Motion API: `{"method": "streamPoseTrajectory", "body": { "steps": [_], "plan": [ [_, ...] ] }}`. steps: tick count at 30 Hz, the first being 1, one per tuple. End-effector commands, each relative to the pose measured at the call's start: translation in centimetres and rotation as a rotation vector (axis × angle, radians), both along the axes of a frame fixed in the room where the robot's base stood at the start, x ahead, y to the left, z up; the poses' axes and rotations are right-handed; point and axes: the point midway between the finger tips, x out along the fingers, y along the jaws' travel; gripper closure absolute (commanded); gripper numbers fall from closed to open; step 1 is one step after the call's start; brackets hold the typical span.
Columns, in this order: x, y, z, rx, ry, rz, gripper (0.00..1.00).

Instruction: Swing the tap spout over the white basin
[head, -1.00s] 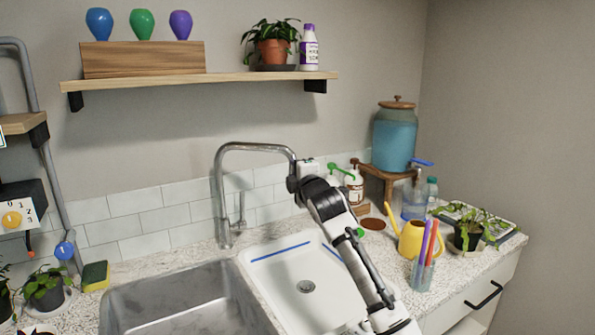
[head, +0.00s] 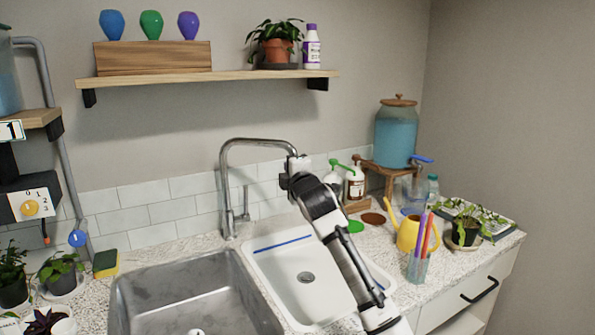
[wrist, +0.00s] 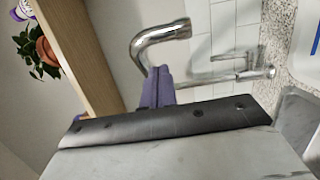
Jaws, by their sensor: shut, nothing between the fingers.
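The chrome tap (head: 228,190) stands behind the two sinks. Its spout (head: 258,142) arches to the right, with its end close to my gripper (head: 297,163). The white basin (head: 290,262), with a blue stripe on its back ledge, is right of the steel sink; my arm hides part of it. In the wrist view, my gripper's purple fingers (wrist: 158,74) are shut and empty. Their tips overlap the curved spout (wrist: 150,45) in the picture; I cannot tell whether they touch it. The tap's body (wrist: 235,72) shows to their right.
The steel sink (head: 190,300) is at the left. Soap bottles (head: 354,184), a yellow watering can (head: 408,234) and a cup of pens (head: 418,268) stand right of the basin. A wooden shelf (head: 210,80) hangs above. A sponge (head: 105,263) lies left of the sink.

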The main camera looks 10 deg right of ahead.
Motion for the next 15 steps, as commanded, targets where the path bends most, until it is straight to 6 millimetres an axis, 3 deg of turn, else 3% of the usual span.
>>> {"method": "streamPoseTrajectory", "body": {
  "steps": [1,6,15],
  "plan": [
    [-0.4,-2.4,-0.6,0.003,-0.001,-0.015,1.00],
    [-1.3,-6.1,-0.6,0.004,0.002,-0.012,1.00],
    [-2.2,-9.5,-0.4,0.005,0.003,-0.009,1.00]
  ]
}}
